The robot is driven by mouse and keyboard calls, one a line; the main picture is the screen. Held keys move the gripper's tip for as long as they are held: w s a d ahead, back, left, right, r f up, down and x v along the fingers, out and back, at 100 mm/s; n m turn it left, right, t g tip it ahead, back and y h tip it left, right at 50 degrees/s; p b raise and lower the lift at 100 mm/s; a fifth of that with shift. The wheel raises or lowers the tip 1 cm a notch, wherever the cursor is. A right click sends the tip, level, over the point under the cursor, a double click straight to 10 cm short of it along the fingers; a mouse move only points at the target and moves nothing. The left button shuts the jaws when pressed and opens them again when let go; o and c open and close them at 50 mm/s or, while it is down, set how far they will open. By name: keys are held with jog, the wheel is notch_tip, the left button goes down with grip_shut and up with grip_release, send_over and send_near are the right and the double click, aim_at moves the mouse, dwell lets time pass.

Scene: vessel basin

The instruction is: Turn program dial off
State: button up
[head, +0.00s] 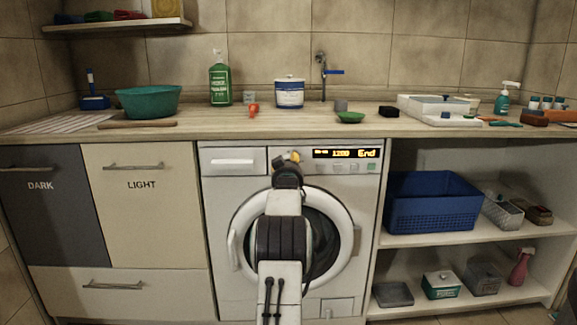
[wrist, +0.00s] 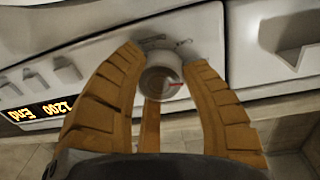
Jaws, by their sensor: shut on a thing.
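The washing machine (head: 225,190) stands under the counter, and its display (head: 345,154) reads "1200 End". The display also shows in the wrist view (wrist: 42,110). The program dial (wrist: 161,78) is a round pale knob with a red mark on its right side in the wrist view. My gripper (wrist: 163,75) has its tan fingers closed around the dial, one on each side and one below. In the head view my gripper (head: 291,160) is at the dial's place on the panel, and the dial itself is hidden there. The round door is partly hidden behind my arm.
The detergent drawer (head: 232,161) is left of my gripper. Several buttons (wrist: 65,70) lie between the dial and the display. The counter (head: 300,125) above holds a teal basin (head: 148,101), a green bottle (head: 220,80) and a white tub (head: 289,92). Shelves with a blue basket (head: 433,203) are at right.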

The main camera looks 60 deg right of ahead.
jog(key=shift+f, duration=0.1)
jog(key=n+b, duration=0.1)
jog(key=n, duration=0.2)
jog(key=shift+f, duration=0.1)
jog(key=shift+n+b, duration=0.6)
jog(key=shift+n, duration=0.8)
jog(key=shift+w, duration=0.1)
jog(key=o, duration=1.2)
jog(key=shift+a, duration=0.1)
